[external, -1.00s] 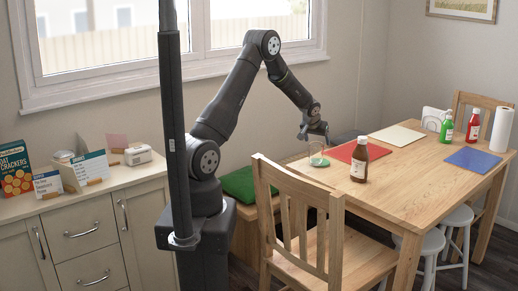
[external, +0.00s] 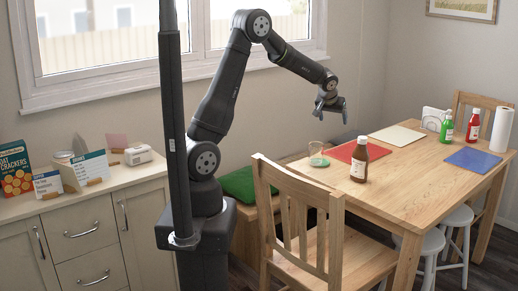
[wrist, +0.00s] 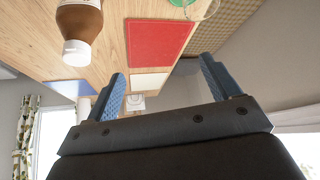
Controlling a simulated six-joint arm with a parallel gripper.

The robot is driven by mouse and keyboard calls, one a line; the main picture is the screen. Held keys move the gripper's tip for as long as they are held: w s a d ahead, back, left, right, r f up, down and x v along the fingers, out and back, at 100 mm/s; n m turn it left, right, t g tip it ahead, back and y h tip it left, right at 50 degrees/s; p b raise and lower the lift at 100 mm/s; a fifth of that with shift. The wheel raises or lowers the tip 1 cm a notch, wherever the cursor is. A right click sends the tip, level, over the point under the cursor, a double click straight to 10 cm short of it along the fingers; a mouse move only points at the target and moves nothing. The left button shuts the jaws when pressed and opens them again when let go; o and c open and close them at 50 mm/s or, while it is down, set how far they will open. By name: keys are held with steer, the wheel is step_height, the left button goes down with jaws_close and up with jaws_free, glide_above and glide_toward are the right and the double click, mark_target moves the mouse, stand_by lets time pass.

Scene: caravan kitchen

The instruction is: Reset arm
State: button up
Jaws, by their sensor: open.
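My arm stands beside the table, bent at the elbow. My gripper (external: 330,112) hangs in the air above the table's near left end, higher than the things on it. In the wrist view my gripper (wrist: 165,92) shows two blue fingers spread wide with nothing between them. Below it a glass (external: 317,155) stands on a green coaster at the table's left end. A brown sauce bottle (external: 359,160) with a white cap stands beside the red mat (external: 345,152). In the wrist view the brown bottle (wrist: 82,22) and the red mat (wrist: 158,40) also show.
A cream mat (external: 398,135), a blue mat (external: 473,158), a green bottle (external: 447,127), a red bottle (external: 473,127), a paper roll (external: 501,130) and a napkin holder (external: 433,119) are on the table (external: 420,175). A wooden chair (external: 300,225) stands in front.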

step_height(320, 180, up, 6)
steer(key=s+d, duration=0.4)
steer(key=d, duration=0.5)
steer(key=s+d+m, duration=0.1)
steer(key=s+d, duration=0.3)
steer(key=d, duration=0.5)
steer(key=shift+s+h, duration=0.15)
steer(key=shift+h, duration=0.15)
steer(key=shift+a, duration=0.1)
steer(key=w+a+f, duration=0.1)
steer(key=w+a, duration=0.3)
steer(key=a, duration=0.5)
steer(key=w+a+f+n, duration=0.1)
steer(key=w+a, duration=0.3)
steer(key=a, duration=0.4)
steer(key=shift+w+a, duration=0.2)
steer(key=shift+a, duration=0.2)
steer(key=shift+f, duration=0.1)
